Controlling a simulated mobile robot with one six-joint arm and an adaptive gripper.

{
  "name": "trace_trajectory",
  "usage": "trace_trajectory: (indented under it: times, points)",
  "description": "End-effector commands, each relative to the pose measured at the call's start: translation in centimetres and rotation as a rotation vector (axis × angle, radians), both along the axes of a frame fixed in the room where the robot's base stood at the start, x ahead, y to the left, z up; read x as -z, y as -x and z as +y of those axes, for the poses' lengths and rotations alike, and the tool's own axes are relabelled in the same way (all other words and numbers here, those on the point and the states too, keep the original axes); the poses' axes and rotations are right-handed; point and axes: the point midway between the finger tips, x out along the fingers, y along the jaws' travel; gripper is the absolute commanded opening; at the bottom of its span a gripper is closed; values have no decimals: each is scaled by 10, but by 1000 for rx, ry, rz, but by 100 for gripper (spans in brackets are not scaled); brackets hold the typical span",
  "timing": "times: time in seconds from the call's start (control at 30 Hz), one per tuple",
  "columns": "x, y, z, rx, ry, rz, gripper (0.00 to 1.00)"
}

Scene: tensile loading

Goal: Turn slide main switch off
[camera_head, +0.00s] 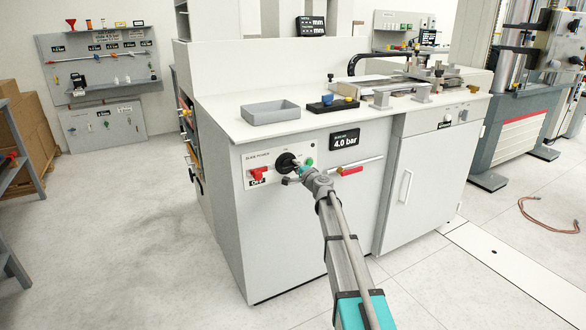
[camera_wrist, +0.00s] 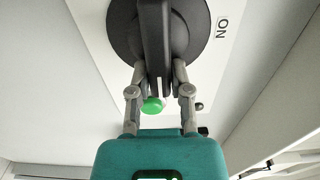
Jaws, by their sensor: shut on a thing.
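The slide main switch is a black round dial (camera_head: 287,161) on the white panel (camera_head: 266,158) at the front left of the grey cabinet. In the wrist view, its raised black handle (camera_wrist: 154,50) stands upright across the dial, with a white line at its lower end. A label reading "ON" (camera_wrist: 222,27) is at the dial's upper right. My gripper (camera_head: 297,168) reaches the dial from the right. In the wrist view, its two grey fingers (camera_wrist: 159,75) are shut on the handle from either side. The fingers and wrist hide part of the dial in the head view.
A green button (camera_wrist: 152,104) lies just below the dial in the wrist view. A red-handled lever (camera_head: 350,171) is to the right, under the "4.0 bar" display (camera_head: 344,140).

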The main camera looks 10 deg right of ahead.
Motion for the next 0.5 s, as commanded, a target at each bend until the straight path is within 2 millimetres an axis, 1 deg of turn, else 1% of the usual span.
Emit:
trace_trajectory:
  times: [0.03, 0.27, 0.3, 0.43, 0.47, 0.5]
  points:
    - [1, 3, 2, -6, 0, 1, 0]
    - [1, 3, 2, -5, 0, 1, 0]
    - [1, 3, 2, -5, 0, 1, 31]
    - [1, 2, 1, -3, 0, 1, 55]
    - [1, 2, 1, -3, 0, 0, 60]
    - [0, 2, 1, -2, 0, 0, 60]
